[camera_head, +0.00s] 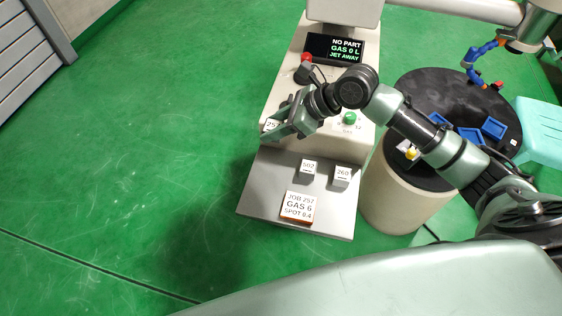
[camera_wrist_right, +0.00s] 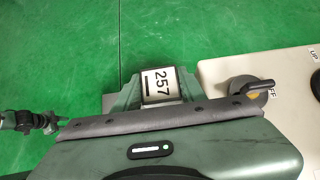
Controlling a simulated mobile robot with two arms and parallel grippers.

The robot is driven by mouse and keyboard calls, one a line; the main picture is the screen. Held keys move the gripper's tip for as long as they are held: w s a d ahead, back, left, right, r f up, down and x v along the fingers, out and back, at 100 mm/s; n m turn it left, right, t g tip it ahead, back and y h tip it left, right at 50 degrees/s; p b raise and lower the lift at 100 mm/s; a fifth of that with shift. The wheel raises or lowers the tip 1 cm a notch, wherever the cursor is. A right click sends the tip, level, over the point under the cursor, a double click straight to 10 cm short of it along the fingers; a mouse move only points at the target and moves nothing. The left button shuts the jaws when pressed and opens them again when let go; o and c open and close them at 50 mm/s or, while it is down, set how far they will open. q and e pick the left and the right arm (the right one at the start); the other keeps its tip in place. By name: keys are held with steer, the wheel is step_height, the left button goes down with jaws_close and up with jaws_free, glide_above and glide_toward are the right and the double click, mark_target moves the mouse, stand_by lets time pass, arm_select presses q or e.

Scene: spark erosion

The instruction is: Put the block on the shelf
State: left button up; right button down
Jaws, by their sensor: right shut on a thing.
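My right gripper (camera_head: 283,126) is shut on a small white block marked 257 (camera_head: 271,124), at the left side of the pale machine. In the right wrist view the block (camera_wrist_right: 160,84) sits between the finger tips, its number turned sideways, with green floor beyond it. A grey ledge (camera_head: 265,190) sticks out from the machine's front, below and nearer than the gripper. I cannot tell whether this ledge is the shelf. Two white blocks, 502 (camera_head: 308,166) and 260 (camera_head: 342,173), stand on it.
A card (camera_head: 298,207) on the ledge reads JOB 257, GAS 6, SPOT 0.4. The machine's display (camera_head: 335,48) reads NO PART, GAS 0 L, JET AWAY. A green button (camera_head: 349,118) and a rotary knob (camera_wrist_right: 250,88) are close by. A round table (camera_head: 412,205) with blue trays stands right.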

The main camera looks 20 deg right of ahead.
step_height(320, 180, down, 9)
steer(key=shift+w+f+b, duration=0.1)
steer(key=shift+f+b, duration=0.1)
steer(key=shift+b, duration=0.3)
step_height(320, 180, down, 4)
steer(key=shift+r+b, duration=0.1)
steer(key=shift+b, duration=0.25)
steer(key=shift+f, duration=0.3)
steer(key=c, duration=0.8)
jaws_free()
steer(key=shift+f, duration=0.15)
